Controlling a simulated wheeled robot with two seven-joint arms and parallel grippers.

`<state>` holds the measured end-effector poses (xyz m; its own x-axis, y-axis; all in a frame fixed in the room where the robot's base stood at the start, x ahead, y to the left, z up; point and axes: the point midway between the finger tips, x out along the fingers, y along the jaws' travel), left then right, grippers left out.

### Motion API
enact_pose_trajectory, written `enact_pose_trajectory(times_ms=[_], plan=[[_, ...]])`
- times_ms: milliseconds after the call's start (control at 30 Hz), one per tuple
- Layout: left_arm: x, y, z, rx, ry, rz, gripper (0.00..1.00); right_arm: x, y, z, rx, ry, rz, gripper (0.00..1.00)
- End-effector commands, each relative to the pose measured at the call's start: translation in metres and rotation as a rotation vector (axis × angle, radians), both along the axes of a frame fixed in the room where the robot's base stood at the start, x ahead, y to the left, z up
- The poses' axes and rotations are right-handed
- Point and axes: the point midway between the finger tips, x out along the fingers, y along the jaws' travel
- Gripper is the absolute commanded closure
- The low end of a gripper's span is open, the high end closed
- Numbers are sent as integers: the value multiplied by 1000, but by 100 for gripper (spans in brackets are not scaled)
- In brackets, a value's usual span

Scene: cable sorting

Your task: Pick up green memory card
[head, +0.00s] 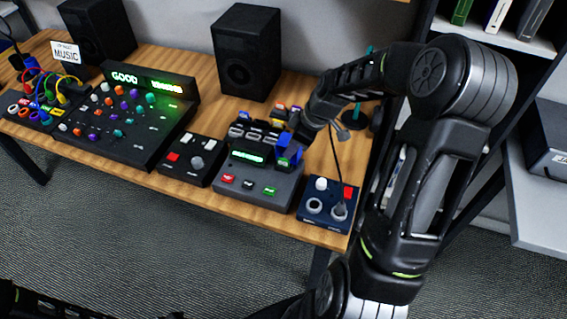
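A small green piece (283,163), which looks like the green memory card, shows at the right side of a dark grey device (258,182) with a green-lit display. A blue piece (291,152) is right beside it. My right gripper (297,137) points down over this corner of the device, close to the green and blue pieces. Its fingertips are dark and small, so I cannot tell whether they are open or touch the card. My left gripper is out of view.
Several coloured cards sit in a rack (258,128) behind the device. A small black box (192,160) stands left of it, and a blue box (328,205) with a cable stands right. A large mixer (125,115) and speakers (247,52) fill the wooden table (215,205).

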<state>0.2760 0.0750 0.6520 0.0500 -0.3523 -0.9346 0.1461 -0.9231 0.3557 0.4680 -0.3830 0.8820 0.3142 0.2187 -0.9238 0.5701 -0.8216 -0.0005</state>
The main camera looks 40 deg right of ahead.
Motion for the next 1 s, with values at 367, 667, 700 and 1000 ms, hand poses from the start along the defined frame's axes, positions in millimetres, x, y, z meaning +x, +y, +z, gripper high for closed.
enact_pose_trajectory(times_ms=[367,667,700,1000], plan=[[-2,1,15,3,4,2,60,8,6,-28,3,3,2,85],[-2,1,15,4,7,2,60,15,9,-49,-1,-1,1,85],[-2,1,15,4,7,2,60,15,9,-49,-1,-1,1,85],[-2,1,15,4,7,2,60,15,9,-49,-1,-1,0,85]])
